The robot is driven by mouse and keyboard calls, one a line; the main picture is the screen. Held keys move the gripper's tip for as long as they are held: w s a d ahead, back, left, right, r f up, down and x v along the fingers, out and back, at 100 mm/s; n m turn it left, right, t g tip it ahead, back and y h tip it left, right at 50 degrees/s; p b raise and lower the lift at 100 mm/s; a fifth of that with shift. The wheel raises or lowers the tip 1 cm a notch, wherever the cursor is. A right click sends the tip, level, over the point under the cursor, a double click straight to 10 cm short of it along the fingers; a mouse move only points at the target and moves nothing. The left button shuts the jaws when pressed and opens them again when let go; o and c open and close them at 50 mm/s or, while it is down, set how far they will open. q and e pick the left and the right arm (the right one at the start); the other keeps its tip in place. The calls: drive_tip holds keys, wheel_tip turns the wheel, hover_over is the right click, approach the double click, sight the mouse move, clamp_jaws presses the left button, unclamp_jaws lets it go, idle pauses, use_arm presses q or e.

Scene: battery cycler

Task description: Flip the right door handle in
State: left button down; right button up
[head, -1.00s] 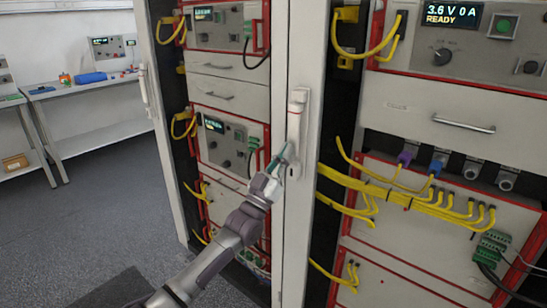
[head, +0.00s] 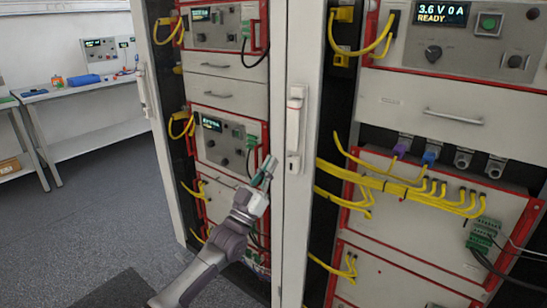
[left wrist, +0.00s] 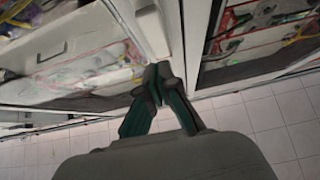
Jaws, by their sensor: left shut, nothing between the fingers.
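The right door handle (head: 295,122) is a white upright lever on the narrow door frame between the two cabinet bays. It lies along the frame, with a small lock plate (head: 293,166) below its lower end. My left gripper (head: 266,170) is shut and empty, to the left of the lock plate and below the handle, apart from the handle in the picture. In the left wrist view its dark green fingertips (left wrist: 157,82) meet close to a white door edge; I cannot tell there whether they touch it. My right gripper is out of view.
A second white handle (head: 144,92) is on the left door edge. The right bay holds a cycler unit (head: 462,38) and yellow cables (head: 400,188); the left bay holds similar units. A workbench (head: 85,88) stands at the far left. Grey floor lies free between.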

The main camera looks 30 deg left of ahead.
use_arm(q)
drive_tip(key=b+v, duration=0.1)
drive_tip(key=v, duration=0.5)
drive_tip(key=shift+f, duration=0.25)
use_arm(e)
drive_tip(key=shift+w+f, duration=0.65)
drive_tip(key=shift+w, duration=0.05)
use_arm(q)
drive_tip(key=shift+w, duration=0.1)
